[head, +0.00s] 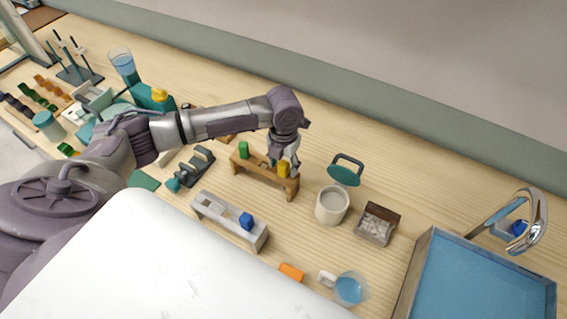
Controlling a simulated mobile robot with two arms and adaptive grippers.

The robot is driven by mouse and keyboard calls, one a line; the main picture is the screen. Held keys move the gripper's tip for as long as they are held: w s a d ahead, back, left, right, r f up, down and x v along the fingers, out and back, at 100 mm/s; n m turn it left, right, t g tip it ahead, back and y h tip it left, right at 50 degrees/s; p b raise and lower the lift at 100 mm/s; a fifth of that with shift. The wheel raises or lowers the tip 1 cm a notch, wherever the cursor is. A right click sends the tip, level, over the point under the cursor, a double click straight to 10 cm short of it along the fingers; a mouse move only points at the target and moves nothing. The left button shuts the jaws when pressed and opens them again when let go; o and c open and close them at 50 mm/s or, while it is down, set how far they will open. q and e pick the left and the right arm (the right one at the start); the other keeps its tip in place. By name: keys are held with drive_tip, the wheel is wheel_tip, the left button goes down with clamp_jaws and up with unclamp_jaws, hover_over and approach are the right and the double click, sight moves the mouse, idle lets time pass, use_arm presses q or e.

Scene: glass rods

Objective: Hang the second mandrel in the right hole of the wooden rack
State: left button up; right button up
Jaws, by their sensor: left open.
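The wooden rack (264,182) stands on the bench in the middle of the head view. A green-topped mandrel (244,149) is in its left part. A yellow-topped mandrel (283,171) is at its right part. My left gripper (285,161) is open, pointing down right at the yellow top, with its fingers close beside it. I cannot tell whether they touch it. The rods below the coloured tops are hidden or too small to see. My right gripper is not in view.
A grey rack (212,213) with a blue piece (246,221) stands in front. A cream pot (332,206) and a box of pale pieces (376,226) stand to the right. A water-filled sink (480,285) is at far right. Bare bench lies behind the wooden rack.

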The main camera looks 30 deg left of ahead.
use_arm(q)
wheel_tip(320, 180, up, 12)
idle(0.6)
